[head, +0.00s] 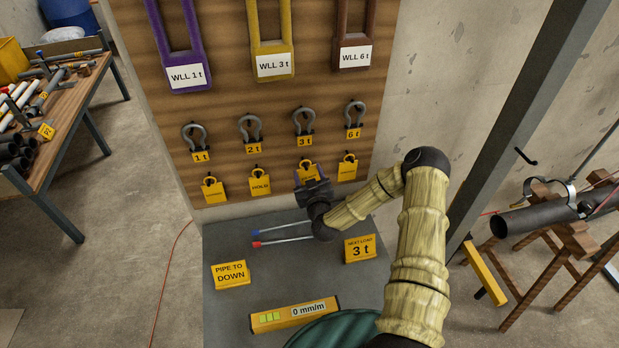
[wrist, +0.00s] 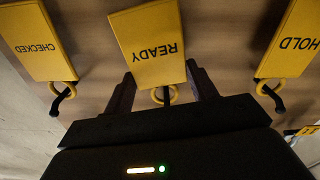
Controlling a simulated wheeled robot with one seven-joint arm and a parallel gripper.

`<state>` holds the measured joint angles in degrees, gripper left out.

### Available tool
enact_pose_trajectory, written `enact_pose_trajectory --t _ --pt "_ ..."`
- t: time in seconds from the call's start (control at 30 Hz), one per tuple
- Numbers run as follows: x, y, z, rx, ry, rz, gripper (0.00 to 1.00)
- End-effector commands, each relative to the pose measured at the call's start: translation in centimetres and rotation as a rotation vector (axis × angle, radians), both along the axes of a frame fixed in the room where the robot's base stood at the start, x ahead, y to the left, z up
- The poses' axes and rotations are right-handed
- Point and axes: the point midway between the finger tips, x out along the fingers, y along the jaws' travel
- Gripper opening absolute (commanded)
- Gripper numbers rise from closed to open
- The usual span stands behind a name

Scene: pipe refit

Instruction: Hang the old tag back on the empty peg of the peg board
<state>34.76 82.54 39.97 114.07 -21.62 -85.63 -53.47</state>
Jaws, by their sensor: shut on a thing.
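My gripper (head: 309,181) is at the third peg of the lower row on the wooden peg board (head: 230,130). It is shut on the yellow READY tag (wrist: 148,42), whose upper part also shows in the head view (head: 307,166). In the wrist view, upside down, the gripper fingers (wrist: 162,88) stand on both sides of the tag's ring. A dark peg appears to pass through this ring; I cannot tell how far. The HOLD tag (head: 260,184) and the CHECKED tag (head: 347,169) hang on the neighbouring pegs; a further tag (head: 213,190) hangs at far left.
Shackles (head: 250,128) hang above the tags, with coloured slings (head: 271,40) higher up. The grey bench top (head: 220,242) below carries a PIPE TO DOWN sign (head: 230,274), a NEXT LOAD 3 t sign (head: 360,249), two thin rods and a yellow level (head: 294,314).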

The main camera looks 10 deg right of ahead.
Motion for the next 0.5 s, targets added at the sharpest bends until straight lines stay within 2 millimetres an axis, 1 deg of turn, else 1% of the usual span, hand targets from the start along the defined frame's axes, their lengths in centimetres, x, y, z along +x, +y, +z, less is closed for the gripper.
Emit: enact_pose_trajectory --t 0.2,0.5 --pt "0.50 -0.02 -0.65 -0.001 -0.001 -0.001 0.36" --pt "0.55 0.04 -0.67 -0.001 -0.001 0.000 0.36"
